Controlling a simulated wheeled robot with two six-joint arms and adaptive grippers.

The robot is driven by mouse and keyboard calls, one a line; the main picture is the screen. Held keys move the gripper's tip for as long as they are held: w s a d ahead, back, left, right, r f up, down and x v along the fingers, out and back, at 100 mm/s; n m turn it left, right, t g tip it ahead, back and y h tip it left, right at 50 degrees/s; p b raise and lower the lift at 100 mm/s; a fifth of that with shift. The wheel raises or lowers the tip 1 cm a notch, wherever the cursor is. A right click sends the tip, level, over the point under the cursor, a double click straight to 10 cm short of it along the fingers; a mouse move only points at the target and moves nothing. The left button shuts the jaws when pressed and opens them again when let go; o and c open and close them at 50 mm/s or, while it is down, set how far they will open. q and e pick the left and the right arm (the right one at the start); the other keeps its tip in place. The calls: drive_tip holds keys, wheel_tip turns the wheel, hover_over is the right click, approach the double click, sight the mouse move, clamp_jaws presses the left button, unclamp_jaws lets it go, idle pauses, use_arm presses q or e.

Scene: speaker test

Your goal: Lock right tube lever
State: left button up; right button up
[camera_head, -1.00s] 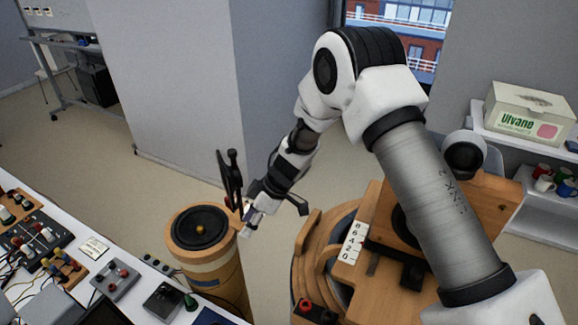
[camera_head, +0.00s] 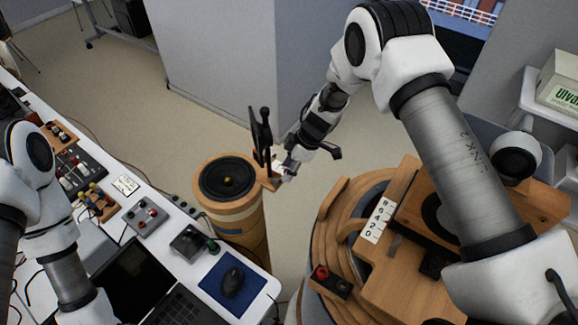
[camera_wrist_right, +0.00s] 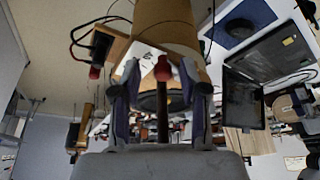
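The wooden tube (camera_head: 236,222) stands upright on the floor, with a round black speaker face (camera_head: 228,178) on top. My right gripper (camera_head: 280,172) is at its upper right edge. A dark upright piece (camera_head: 262,138) shows beside the gripper; I cannot tell whether it belongs to it. In the right wrist view, the two fingers of my right gripper (camera_wrist_right: 162,105) stand apart. A dark rod (camera_wrist_right: 162,118) with a red tip (camera_wrist_right: 162,69) shows between them, in front of the tube (camera_wrist_right: 165,25). Contact cannot be told. My left arm (camera_head: 50,200) is at the left; its gripper is out of frame.
A white table at the left holds a laptop (camera_head: 135,275), a mouse (camera_head: 232,281) on a blue mat (camera_head: 212,294) and several control boxes. A large round wooden apparatus (camera_head: 335,225) stands right of the tube. Open floor (camera_head: 205,110) lies behind.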

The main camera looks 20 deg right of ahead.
drive_tip(key=shift+s+a+r, duration=0.2)
drive_tip(key=shift+s+r, duration=0.05)
drive_tip(key=shift+s, duration=0.05)
clamp_jaws()
drive_tip(key=shift+w+d+f, duration=0.1)
drive_tip(key=shift+w+f, duration=0.05)
use_arm(q)
drive_tip(key=shift+s+a, duration=0.1)
drive_tip(key=shift+s, duration=0.05)
use_arm(e)
drive_tip(key=shift+s+m, duration=0.2)
drive_tip(key=shift+m, duration=0.1)
use_arm(q)
drive_tip(key=shift+f+b, duration=2.6)
drive_tip(key=shift+b, duration=0.05)
use_arm(e)
drive_tip(key=shift+s+a+f+m+t+h, duration=0.1)
drive_tip(key=shift+s+a+m+t+h, duration=0.4)
drive_tip(key=shift+m, duration=1.75)
drive_tip(key=shift+s+a+r+m+t+h, duration=0.1)
drive_tip(key=shift+s+m+t+h, duration=0.65)
drive_tip(key=shift+m, duration=1.45)
drive_tip(key=shift+s+a+f+m+t+h, duration=0.1)
drive_tip(key=shift+s+a+m+t+h, duration=0.15)
drive_tip(key=shift+s+m+h, duration=1.35)
drive_tip(key=shift+w+m+y, duration=0.55)
drive_tip(key=shift+m+y, duration=0.2)
